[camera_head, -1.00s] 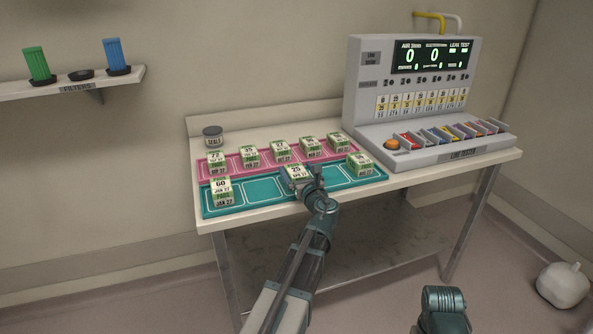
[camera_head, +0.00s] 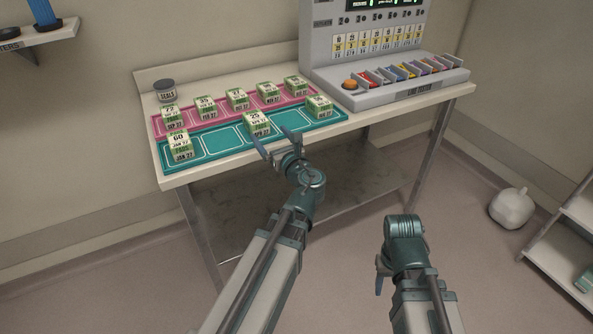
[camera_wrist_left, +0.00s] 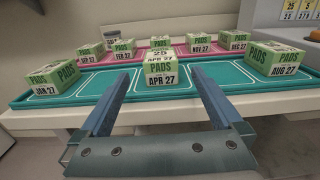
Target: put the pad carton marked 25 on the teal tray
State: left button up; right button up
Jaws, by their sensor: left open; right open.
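The pad carton marked 25 (camera_head: 256,123), white and green with APR 27 on its front, sits on the teal tray (camera_head: 214,141), near its middle. It also shows in the left wrist view (camera_wrist_left: 160,67), straight ahead between my finger lines. My left gripper (camera_head: 277,143) is open and empty, just in front of the carton and apart from it. Its two blue fingers (camera_wrist_left: 160,101) reach toward the tray's front edge. My right gripper (camera_head: 381,276) hangs low, right of the left arm, away from the table; its fingers are partly hidden.
Cartons marked 60 (camera_head: 180,147) and AUG 27 (camera_wrist_left: 275,58) stand at the teal tray's ends. The pink tray (camera_head: 219,112) behind holds several cartons. A grey jar (camera_head: 164,91) stands at the back left. The line tester (camera_head: 390,84) fills the table's right side.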

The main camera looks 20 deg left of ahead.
pick_arm(q)
jog(key=s+d+f+n+g+h, duration=0.3)
jog(key=s+d+f+n, duration=0.1)
jog(key=d+f+n, duration=0.3)
jog(key=s+d+f+n+g+h, duration=0.3)
jog(key=s+d+f+n, duration=0.15)
jog(key=f+n, duration=0.3)
jog(key=s+d+f+n+g+h, duration=0.3)
jog(key=s+d+n, duration=0.1)
jog(key=d, duration=0.4)
jog(key=s+d+f+n+g+h, duration=0.2)
jog(key=s+d+f+n+h, duration=0.1)
jog(key=s+d, duration=0.4)
jog(key=shift+d+f+n+g+h, duration=0.3)
jog(key=shift+d+f+n+g, duration=0.1)
jog(key=shift+d+f, duration=0.35)
jog(key=shift+r, duration=0.15)
